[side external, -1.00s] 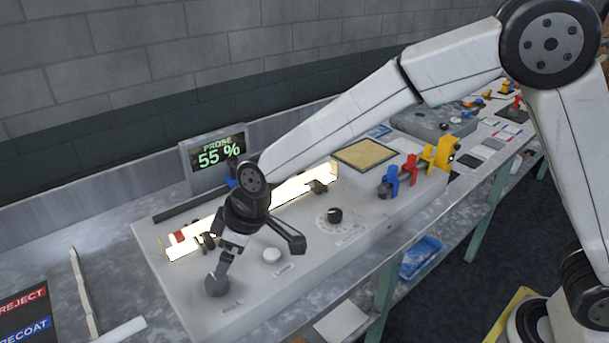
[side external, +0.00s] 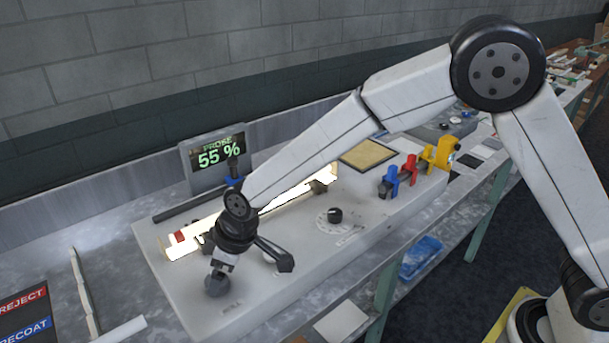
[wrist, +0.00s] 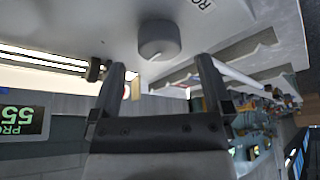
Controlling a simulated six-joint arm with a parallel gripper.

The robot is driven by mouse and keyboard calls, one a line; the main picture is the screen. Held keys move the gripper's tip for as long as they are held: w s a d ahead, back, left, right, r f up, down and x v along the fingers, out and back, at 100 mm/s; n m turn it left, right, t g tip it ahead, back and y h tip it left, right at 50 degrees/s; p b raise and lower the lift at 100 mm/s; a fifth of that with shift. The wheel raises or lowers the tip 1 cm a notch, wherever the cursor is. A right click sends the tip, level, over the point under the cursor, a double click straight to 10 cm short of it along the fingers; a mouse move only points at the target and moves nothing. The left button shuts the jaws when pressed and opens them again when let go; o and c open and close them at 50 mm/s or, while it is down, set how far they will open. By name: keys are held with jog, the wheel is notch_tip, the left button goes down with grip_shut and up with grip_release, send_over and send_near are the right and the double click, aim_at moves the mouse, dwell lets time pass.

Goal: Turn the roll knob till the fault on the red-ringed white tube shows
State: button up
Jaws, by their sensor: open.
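The roll knob (side external: 217,285) is a grey round knob at the near left end of the white console. In the wrist view the knob (wrist: 159,38) sits just beyond my fingertips, with a pale pointer line on its face. My gripper (side external: 221,268) is open, pointing down at the knob; in the wrist view its two fingers (wrist: 161,64) stand apart with nothing between them. I cannot tell whether they touch the knob. The red-ringed white tube (side external: 182,250) lies on the brightly lit strip, its red ring at the left end. My wrist hides part of it. No fault is discernible.
A screen (side external: 217,156) behind the console reads PROBE 55 %. A black dial knob (side external: 335,215) sits to the right. Blue, red and yellow clamps (side external: 410,170) stand at the console's right end. A REJECT and RECOAT board (side external: 25,312) lies at the left.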

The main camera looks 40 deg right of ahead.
jog(key=shift+x, duration=1.5)
jog(key=c, duration=1.3)
jog(key=shift+o, duration=0.2)
jog(key=shift+n+g, duration=0.3)
jog(key=shift+n, duration=0.6)
jog(key=shift+w+d+n+g+y, duration=0.1)
jog(key=shift+n+g+y, duration=0.35)
jog(key=shift+n, duration=0.95)
